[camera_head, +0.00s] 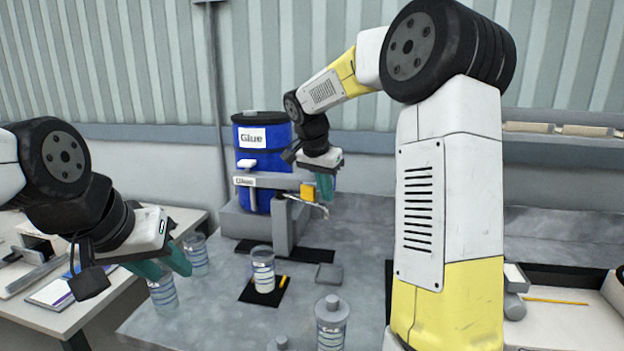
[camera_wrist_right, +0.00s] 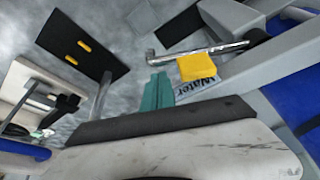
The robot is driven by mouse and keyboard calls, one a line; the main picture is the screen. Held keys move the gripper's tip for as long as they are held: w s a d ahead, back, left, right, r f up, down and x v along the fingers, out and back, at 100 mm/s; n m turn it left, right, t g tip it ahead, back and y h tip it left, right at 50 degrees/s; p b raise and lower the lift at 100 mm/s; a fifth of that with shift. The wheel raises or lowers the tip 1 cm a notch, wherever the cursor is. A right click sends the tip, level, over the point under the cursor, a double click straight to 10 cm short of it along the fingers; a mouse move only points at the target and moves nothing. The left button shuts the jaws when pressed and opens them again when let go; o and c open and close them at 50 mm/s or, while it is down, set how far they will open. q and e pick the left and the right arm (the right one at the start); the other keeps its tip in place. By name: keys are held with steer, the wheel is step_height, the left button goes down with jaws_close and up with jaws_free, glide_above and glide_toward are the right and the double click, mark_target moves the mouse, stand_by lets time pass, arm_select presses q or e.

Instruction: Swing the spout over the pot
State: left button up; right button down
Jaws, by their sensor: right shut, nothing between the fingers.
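The metal spout (camera_head: 318,207) with a yellow tag (camera_head: 308,191) sticks out from the grey stand in front of the blue Glue drum (camera_head: 262,150). In the right wrist view the spout (camera_wrist_right: 225,49) and its yellow tag (camera_wrist_right: 197,66) lie just beyond my fingertips. My right gripper (camera_head: 325,188) is shut and empty beside the tag; its teal fingers also show in the wrist view (camera_wrist_right: 157,92). A clear banded container (camera_head: 263,268), likely the pot, stands upright on a black mat, left of and nearer than the spout. My left gripper (camera_head: 170,265) appears open and empty at the left.
Similar clear containers (camera_head: 162,297) (camera_head: 196,255) stand near my left gripper, and a lidded one (camera_head: 332,320) at the front. A grey block (camera_head: 329,274) lies right of the pot. A tray with a pencil (camera_head: 555,301) is at the right. The bench between is mostly clear.

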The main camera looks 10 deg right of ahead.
steer(key=shift+w+d+f, duration=0.15)
steer(key=shift+f, duration=0.4)
steer(key=shift+s+a+m+h, duration=0.3)
steer(key=shift+s+a+m, duration=0.4)
steer(key=shift+a, duration=0.1)
steer(key=s+a+m+g, duration=0.2)
steer(key=a+m+g, duration=0.2)
steer(key=a+m, duration=0.6)
steer(key=shift+s+a+m, duration=0.4)
steer(key=shift+a, duration=2.1)
steer(key=shift+a, duration=0.15)
